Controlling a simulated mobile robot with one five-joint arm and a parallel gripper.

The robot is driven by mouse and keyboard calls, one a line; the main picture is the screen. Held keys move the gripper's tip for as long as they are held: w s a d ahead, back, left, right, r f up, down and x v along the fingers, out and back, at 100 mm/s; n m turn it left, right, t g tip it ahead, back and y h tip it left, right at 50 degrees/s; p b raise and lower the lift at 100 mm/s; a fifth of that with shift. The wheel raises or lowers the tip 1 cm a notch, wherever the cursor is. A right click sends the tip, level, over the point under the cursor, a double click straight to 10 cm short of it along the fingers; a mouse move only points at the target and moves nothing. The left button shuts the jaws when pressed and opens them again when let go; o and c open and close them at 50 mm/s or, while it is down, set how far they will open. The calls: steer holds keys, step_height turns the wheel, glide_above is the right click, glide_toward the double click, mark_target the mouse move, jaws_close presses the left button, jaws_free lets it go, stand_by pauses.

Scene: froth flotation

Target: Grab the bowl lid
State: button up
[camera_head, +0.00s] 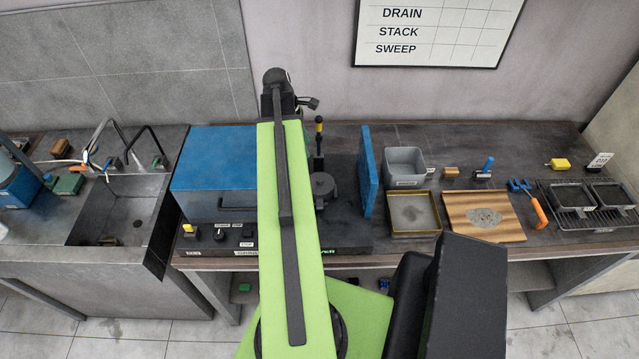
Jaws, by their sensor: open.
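A dark round piece with a raised middle, which looks like the bowl lid (323,184), sits on the black machine deck (345,236), just right of my green arm. The arm covers its left side, and I cannot tell what lies under it. My arm reaches up the middle of the view. Its dark end, with my gripper (309,103), is beyond the round piece and apart from it in the picture. Only a small part of the gripper shows and most is hidden behind the arm. The gripper is open, and I see nothing held.
A blue box (213,160) stands left of the arm. An upright lever (319,140) and a blue panel (369,172) flank the round piece. Right are a grey bin (405,163), a tray (430,198), a wooden board (513,230) and a rack (600,213). A sink (120,213) is left.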

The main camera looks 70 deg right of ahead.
steer(key=b, duration=1.1)
glide_above(319, 179)
steer(key=w, duration=0.1)
steer(key=f, duration=1.1)
steer(key=shift+w+a+f, duration=0.2)
steer(key=shift+a+f, duration=0.1)
steer(key=shift+f, duration=0.1)
steer(key=shift+r, duration=0.1)
steer(key=b+x, duration=0.5)
steer(key=shift+a+f, duration=0.1)
steer(key=shift+f, duration=0.15)
steer(key=shift+r, duration=0.2)
jaws_close()
